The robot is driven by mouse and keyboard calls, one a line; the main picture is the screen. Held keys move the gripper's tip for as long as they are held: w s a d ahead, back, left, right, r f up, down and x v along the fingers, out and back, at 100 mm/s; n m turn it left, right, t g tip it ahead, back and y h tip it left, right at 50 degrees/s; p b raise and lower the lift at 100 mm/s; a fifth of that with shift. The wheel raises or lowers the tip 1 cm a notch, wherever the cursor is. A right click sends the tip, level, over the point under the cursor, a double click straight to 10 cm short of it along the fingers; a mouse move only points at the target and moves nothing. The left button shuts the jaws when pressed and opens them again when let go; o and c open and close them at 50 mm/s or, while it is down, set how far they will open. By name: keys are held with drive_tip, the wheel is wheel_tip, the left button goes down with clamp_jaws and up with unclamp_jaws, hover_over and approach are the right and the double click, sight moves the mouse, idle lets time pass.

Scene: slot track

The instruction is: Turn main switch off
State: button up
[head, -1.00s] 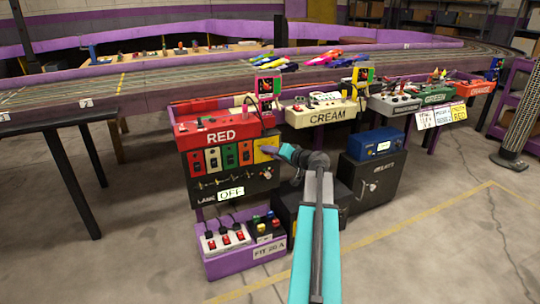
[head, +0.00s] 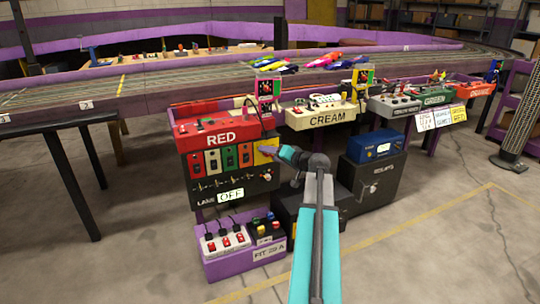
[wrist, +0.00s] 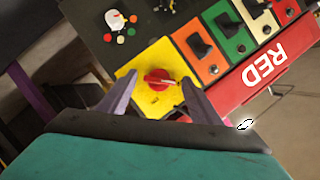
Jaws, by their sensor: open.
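The main switch is a red rotary knob (wrist: 157,80) on a yellow plate (wrist: 135,68) at the end of the red control box. Its pale handle bar lies nearly crosswise in the wrist view. My gripper (wrist: 158,78) is open, with one finger on each side of the knob; I cannot tell whether they touch it. In the head view my gripper (head: 274,152) is at the yellow plate (head: 264,157), hiding the knob. The red box (head: 220,138) is marked RED, with an OFF sign (head: 231,195) below.
Orange, green and white switch plates sit beside the yellow one. A purple tray of red switches (head: 240,255) stands below. A dark cabinet (head: 372,180) with a blue box (head: 375,145) is at right. Cars (head: 275,64) sit on the track behind. Floor in front is clear.

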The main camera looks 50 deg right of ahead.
drive_tip(key=p+v, duration=0.3)
drive_tip(key=v, duration=1)
drive_tip(key=shift+s+r+p, duration=0.15)
drive_tip(key=shift+s+p, duration=0.05)
drive_tip(key=shift+p, duration=0.15)
